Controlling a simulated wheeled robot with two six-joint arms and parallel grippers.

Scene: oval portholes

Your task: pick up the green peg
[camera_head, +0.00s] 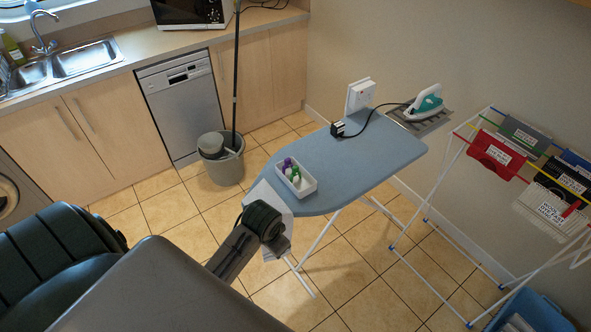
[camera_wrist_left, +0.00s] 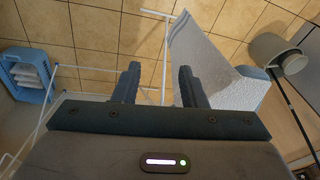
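The green peg (camera_head: 295,175) is a small green shape in a white tray (camera_head: 306,187) on the ironing board (camera_head: 345,165) in the head view. Purple and white items lie beside it; its exact outline is too small to tell. My left arm reaches up from the bottom, its end close to the near end of the board, short of the tray. In the left wrist view my left gripper (camera_wrist_left: 158,75) has its two fingers apart with nothing between them. The peg does not show in that view. My right gripper is not in view.
A pale cloth (camera_head: 268,201) hangs over the board's near end. An iron (camera_head: 427,102) stands at its far end, with a cable running to a black plug (camera_head: 338,129). A bucket (camera_head: 222,163) with a pole is left; a drying rack (camera_head: 485,160) is right.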

